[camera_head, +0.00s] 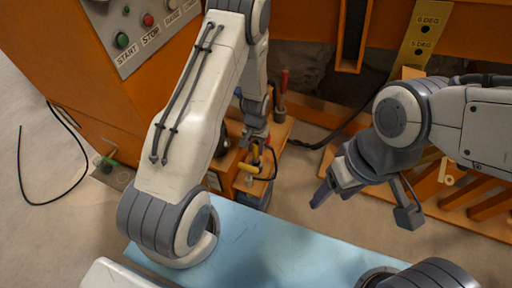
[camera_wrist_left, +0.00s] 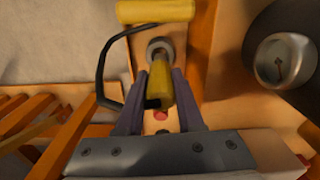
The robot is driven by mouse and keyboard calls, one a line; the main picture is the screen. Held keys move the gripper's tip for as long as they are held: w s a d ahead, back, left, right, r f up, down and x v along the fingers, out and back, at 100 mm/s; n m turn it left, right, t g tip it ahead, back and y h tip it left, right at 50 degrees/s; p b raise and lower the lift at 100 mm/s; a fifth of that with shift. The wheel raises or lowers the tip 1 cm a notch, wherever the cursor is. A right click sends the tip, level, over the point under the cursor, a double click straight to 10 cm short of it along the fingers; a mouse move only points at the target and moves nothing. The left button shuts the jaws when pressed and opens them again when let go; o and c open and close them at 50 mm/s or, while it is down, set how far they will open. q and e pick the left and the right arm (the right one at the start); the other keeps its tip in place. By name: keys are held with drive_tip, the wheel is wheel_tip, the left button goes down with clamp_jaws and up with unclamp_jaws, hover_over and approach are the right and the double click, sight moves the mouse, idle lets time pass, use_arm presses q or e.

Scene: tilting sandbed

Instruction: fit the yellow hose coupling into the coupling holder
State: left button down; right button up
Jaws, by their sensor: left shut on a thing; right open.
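My left gripper (camera_head: 257,143) is low over a small orange stand in the head view. In the left wrist view, my left gripper (camera_wrist_left: 158,100) is shut on a yellow piece, which looks like the yellow hose coupling (camera_wrist_left: 160,82). A grey ring (camera_wrist_left: 160,48), possibly the coupling holder, lies just beyond its upper end; I cannot tell whether they touch. A separate yellow cylinder (camera_wrist_left: 155,11) with a black cable lies past the ring; it also shows in the head view (camera_head: 249,167). My right gripper (camera_head: 333,192) is open and empty, off to the right.
A dark round part with a metal knob (camera_wrist_left: 283,60) stands close on the right in the left wrist view. A red-handled tool (camera_head: 283,82) stands behind the left gripper. Orange slatted racks (camera_head: 462,190) lie at right. A light blue surface (camera_head: 270,250) is in front.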

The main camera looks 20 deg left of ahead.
sight(256, 144)
use_arm(q)
drive_tip(key=shift+f+b, duration=2.05)
drive_tip(key=shift+f, duration=0.8)
drive_tip(key=shift+c, duration=2.3)
unclamp_jaws()
wheel_tip(256, 144, up, 11)
drive_tip(key=shift+f+p, duration=0.2)
drive_tip(key=shift+p, duration=0.5)
